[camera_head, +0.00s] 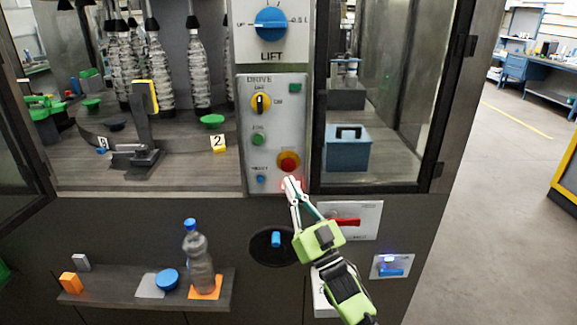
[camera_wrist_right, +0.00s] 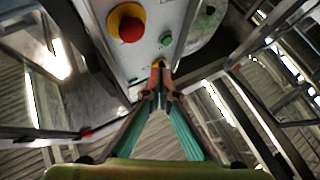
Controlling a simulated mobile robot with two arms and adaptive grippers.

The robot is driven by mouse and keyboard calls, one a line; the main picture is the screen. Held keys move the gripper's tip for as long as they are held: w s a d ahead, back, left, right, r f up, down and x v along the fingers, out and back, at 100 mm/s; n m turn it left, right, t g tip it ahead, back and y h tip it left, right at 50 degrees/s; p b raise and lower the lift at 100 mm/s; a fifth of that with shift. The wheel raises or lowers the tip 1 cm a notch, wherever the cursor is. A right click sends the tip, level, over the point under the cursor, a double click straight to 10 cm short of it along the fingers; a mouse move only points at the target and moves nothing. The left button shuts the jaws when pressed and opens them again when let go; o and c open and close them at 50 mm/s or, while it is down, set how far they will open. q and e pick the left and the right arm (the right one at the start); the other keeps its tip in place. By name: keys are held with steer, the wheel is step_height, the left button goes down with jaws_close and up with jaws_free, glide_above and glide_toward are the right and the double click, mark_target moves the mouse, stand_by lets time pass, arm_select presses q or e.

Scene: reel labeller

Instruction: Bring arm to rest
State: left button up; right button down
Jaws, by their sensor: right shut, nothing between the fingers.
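My right gripper (camera_head: 291,184) is shut and empty, its fingertips together in front of the lower part of the DRIVE panel (camera_head: 248,98). The fingertips are just below the red stop button (camera_head: 288,162) with its yellow collar; I cannot tell whether they touch the panel. In the right wrist view the closed fingertips (camera_wrist_right: 160,72) point at the panel, below the red button (camera_wrist_right: 130,28) and a green button (camera_wrist_right: 166,40). The lower part of my green right arm (camera_head: 346,294) runs down to the bottom edge. My left gripper is not in view.
A shelf (camera_head: 120,296) at lower left holds a bottle (camera_head: 199,262), a blue cap (camera_head: 167,280) and small blocks. A red handle (camera_head: 343,222) sits behind my right gripper. A blue box (camera_head: 346,152) stands inside the right window. Open floor (camera_head: 500,200) lies right.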

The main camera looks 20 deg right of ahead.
stand_by(0.3)
steer(key=s+d+f+m+g+h, duration=0.1)
steer(key=s+f+g, duration=0.15)
steer(key=f, duration=0.95)
steer(key=s+f+g+h, duration=0.1)
steer(key=f+g+h, duration=0.15)
steer(key=f, duration=1.05)
steer(key=s+d+f+m+g+h, duration=0.15)
steer(key=f+g, duration=0.25)
steer(key=f, duration=0.8)
steer(key=s+f+g, duration=0.5)
steer(key=s+f, duration=1.1)
steer(key=f, duration=0.4)
steer(key=s+f+g, duration=0.3)
steer(key=s+f, duration=0.2)
steer(key=s, duration=0.7)
steer(key=s+f+n+g+h, duration=0.1)
steer(key=s+f+g, duration=0.2)
steer(key=s, duration=0.9)
steer(key=s+d+f+g, duration=0.1)
steer(key=s+f+g, duration=0.2)
steer(key=s+f, duration=0.4)
steer(key=s, duration=0.6)
steer(key=shift+f+n+h, duration=0.3)
steer(key=shift+f+n, duration=0.05)
